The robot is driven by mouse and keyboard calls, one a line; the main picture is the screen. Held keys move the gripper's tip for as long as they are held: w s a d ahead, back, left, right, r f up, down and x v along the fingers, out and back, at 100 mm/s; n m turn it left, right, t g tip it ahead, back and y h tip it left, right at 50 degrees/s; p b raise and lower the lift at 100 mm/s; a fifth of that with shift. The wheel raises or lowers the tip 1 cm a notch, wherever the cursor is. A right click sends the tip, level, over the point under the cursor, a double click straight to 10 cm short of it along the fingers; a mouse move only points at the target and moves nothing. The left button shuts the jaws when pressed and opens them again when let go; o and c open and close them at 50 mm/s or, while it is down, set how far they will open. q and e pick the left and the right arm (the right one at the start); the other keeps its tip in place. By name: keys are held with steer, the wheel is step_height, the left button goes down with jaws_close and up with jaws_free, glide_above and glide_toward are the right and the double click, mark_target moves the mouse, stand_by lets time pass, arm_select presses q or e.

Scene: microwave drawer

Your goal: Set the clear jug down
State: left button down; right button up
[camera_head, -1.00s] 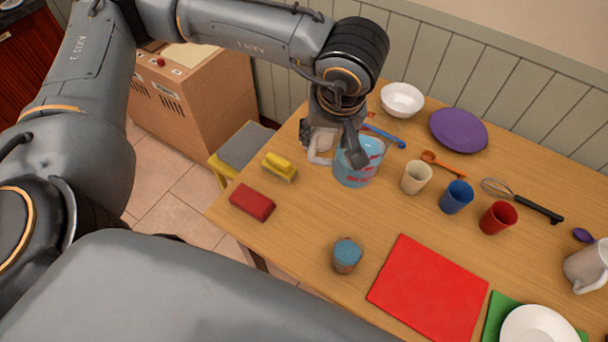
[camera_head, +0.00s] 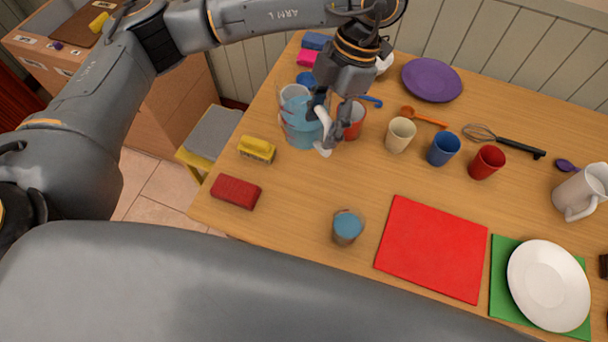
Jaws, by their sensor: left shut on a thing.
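The clear jug (camera_head: 298,130), see-through and bluish, is at the back left part of the wooden table (camera_head: 290,200). Its whitish handle (camera_head: 322,138) faces right. My left gripper (camera_head: 326,120) reaches down from above and is shut on the handle, at the jug's right side. The jug looks about upright. I cannot tell whether its base touches the table. The gripper hides part of the jug's rim and side. My right gripper is not in view.
An orange-red cup (camera_head: 355,122) stands close right of the gripper. Cream (camera_head: 400,134), blue (camera_head: 444,148) and red (camera_head: 487,162) cups stand further right. The table in front of the jug is bare.

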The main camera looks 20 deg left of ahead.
arm_select(q)
steer(key=d+f+n+t+h+b, duration=0.1)
steer(key=d+f+n+h+b, duration=0.15)
steer(key=n, duration=1.05)
steer(key=d+f+n+t+h+b, duration=0.1)
steer(key=f+n+t+h, duration=0.15)
steer(key=n, duration=1.05)
steer(key=shift+n+g, duration=0.3)
steer(key=shift+g, duration=0.15)
steer(key=w+a+f, duration=0.1)
steer(key=w, duration=0.1)
steer(key=w+a+f+p, duration=0.1)
steer(key=w+a, duration=0.1)
steer(key=w+a+f+p, duration=0.1)
steer(key=w+a+f, duration=0.1)
steer(key=shift+w, duration=0.35)
steer(key=w+a+f+p, duration=0.1)
steer(key=w+a+f, duration=0.2)
steer(key=f, duration=0.6)
steer(key=shift+w+p, duration=0.4)
steer(key=shift+w, duration=0.2)
steer(key=shift+d+f, duration=0.1)
